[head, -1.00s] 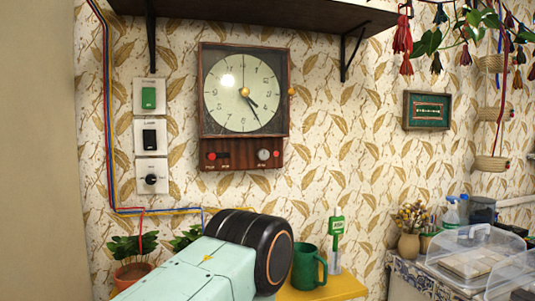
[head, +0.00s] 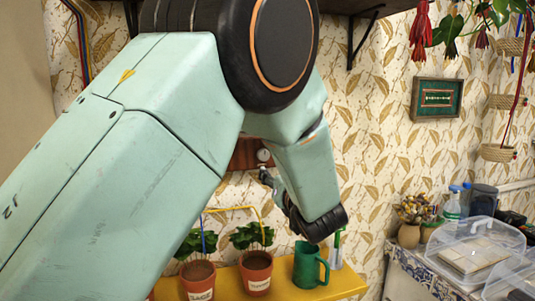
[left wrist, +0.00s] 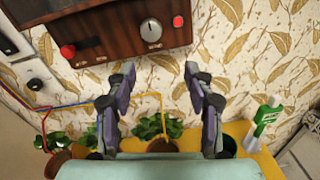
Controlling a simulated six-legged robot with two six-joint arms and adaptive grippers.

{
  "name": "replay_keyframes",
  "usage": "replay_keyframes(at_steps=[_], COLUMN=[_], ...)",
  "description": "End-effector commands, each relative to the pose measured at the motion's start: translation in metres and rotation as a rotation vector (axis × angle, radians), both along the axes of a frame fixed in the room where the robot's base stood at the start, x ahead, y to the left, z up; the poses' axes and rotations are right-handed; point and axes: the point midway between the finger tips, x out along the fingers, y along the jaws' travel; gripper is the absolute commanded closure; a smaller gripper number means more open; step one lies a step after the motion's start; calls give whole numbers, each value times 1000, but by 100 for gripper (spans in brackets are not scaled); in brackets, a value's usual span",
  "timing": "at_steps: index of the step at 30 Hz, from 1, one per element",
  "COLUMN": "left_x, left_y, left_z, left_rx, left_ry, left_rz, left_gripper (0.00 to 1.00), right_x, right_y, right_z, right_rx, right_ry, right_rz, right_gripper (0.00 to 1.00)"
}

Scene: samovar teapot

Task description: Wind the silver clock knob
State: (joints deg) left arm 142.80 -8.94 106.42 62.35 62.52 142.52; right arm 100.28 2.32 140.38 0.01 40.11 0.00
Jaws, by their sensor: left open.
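The silver clock knob (left wrist: 151,29) is on the lower front of the brown wooden wall clock (left wrist: 110,35), with a red light to its right and a red button to its left. In the head view the knob (head: 263,155) shows just past my left arm, which covers the clock face. My left gripper (left wrist: 160,72) is open and empty, its two fingers spread below the knob and apart from it. In the head view the gripper (head: 268,178) is small and partly hidden by my wrist. My right gripper is not in view.
Below are a yellow shelf (head: 340,287) with potted plants (head: 256,272), a green mug (head: 308,265) and a green-tagged item (left wrist: 262,122). Wall switches (left wrist: 38,82) and coloured wires (left wrist: 75,106) are at left. A clear-lidded box (head: 475,250) stands at right.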

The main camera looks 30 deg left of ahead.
Motion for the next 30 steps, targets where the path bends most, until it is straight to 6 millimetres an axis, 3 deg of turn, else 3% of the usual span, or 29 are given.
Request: replay_keyframes(at_steps=[1,5,21,30], left_x=[0,0,46,52], left_y=[0,2,58,64], left_z=[15,31,31,31], left_rx=[-34,-88,-96,-93], left_ry=[-60,-148,-155,-154], left_rz=[15,38,41,39], left_gripper=[47,47,47,47], right_x=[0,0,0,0], right_y=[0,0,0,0], right_z=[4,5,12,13], right_rx=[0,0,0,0], right_ry=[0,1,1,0], right_rz=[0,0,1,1], right_gripper=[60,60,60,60])
